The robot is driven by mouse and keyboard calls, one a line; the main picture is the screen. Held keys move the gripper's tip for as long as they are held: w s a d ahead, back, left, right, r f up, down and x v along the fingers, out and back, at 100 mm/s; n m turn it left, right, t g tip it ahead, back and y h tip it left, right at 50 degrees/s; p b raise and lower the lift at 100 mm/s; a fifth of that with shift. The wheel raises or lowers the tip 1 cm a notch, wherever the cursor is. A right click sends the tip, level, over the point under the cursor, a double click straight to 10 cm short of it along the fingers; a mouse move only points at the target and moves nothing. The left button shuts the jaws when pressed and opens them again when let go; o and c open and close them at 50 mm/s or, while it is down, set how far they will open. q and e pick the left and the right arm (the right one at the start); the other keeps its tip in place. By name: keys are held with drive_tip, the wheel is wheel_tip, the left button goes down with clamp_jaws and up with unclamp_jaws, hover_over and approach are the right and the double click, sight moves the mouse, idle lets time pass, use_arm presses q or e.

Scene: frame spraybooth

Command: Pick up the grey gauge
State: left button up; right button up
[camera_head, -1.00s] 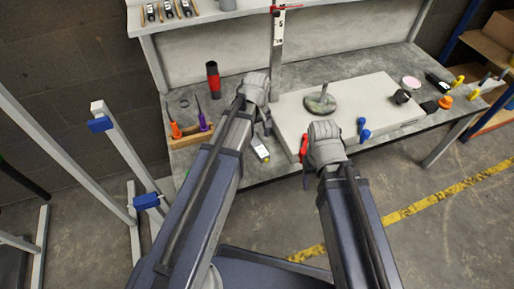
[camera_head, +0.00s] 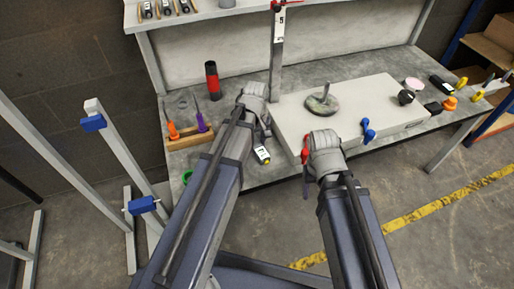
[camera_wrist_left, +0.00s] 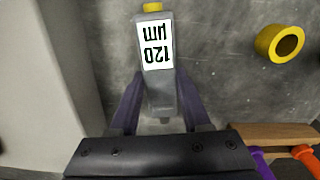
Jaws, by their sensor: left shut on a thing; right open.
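The grey gauge (camera_wrist_left: 154,70) has a white label reading 120 µm and a yellow end. In the left wrist view it lies between the two fingers of my left gripper (camera_wrist_left: 160,118), which is shut on it. In the head view the gauge (camera_head: 262,155) shows below my left gripper (camera_head: 262,133), left of the pale slab. Whether it touches the bench I cannot tell. My right gripper (camera_head: 308,160) is open at the slab's front left corner, its fingers partly hidden by its wrist.
The pale slab (camera_head: 350,105) carries a round disc with a post (camera_head: 321,101). A wooden rack (camera_head: 188,140) with orange and purple handled tools and a red-black cylinder (camera_head: 212,78) stand left. A metal upright (camera_head: 278,50) rises behind. A yellow ring (camera_wrist_left: 268,42) lies near the gauge.

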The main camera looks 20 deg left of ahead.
sight(256, 144)
use_arm(q)
clamp_jaws()
drive_tip(key=shift+r, duration=0.1)
idle(0.3)
wheel_tip(256, 144, up, 10)
drive_tip(key=p, duration=1)
